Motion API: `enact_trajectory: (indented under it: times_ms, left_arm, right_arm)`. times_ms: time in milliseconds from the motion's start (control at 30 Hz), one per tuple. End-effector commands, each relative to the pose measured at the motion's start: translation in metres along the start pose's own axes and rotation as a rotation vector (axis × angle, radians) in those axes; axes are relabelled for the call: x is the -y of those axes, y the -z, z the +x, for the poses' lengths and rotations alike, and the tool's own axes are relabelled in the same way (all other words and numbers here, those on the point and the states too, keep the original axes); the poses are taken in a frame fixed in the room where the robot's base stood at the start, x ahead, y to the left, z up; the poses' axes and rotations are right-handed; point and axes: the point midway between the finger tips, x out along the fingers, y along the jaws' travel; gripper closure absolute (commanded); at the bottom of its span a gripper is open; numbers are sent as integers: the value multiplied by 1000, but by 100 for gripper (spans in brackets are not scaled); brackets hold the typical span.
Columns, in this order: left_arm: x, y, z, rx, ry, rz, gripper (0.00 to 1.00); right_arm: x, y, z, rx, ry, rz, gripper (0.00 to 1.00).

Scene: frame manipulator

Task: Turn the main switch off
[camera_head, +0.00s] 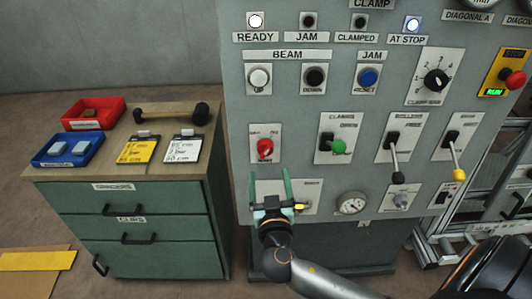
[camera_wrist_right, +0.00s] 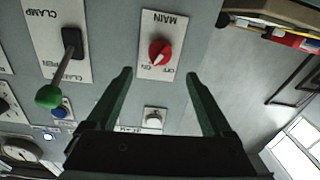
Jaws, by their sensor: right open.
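The main switch (camera_head: 265,148) is a red rotary knob on a pale plate at the lower left of the grey control panel. In the right wrist view the red knob (camera_wrist_right: 160,53) shows upside down under the word MAIN, with ON and OFF lettering beside it. Which mark it points to is hard to tell. My right gripper (camera_head: 270,176) is open and empty just below the switch, its green fingers pointing up. In the right wrist view the fingertips (camera_wrist_right: 158,76) are spread to either side of the knob's line, apart from it. My left gripper is out of view.
The green-knobbed clamp lever (camera_head: 338,146) stands right of the switch, with further levers beyond. A pressure gauge (camera_head: 352,203) is right of my gripper. Left of the panel, a green drawer cabinet (camera_head: 135,235) carries a red bin (camera_head: 93,113), a blue bin (camera_head: 68,148) and clipboards.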

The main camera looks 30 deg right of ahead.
Motion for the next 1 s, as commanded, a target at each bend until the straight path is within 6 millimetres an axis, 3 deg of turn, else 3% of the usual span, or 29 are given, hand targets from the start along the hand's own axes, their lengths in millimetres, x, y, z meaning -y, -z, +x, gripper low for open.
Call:
enact_trajectory:
  times_ms: [200, 400, 600, 900, 1000]
  left_arm:
    - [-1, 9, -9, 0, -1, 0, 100]
    - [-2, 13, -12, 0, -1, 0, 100]
    - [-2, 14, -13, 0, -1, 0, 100]
    - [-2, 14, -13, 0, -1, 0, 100]
    - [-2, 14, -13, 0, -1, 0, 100]
  right_arm:
    - [-1, 3, 49, -2, -1, -4, 15]
    - [0, 1, 81, 1, 0, -3, 15]
    - [0, 0, 95, 3, 2, -2, 15]
    - [0, -1, 98, 4, 2, -2, 15]
    - [0, -1, 97, 4, 2, -2, 24]
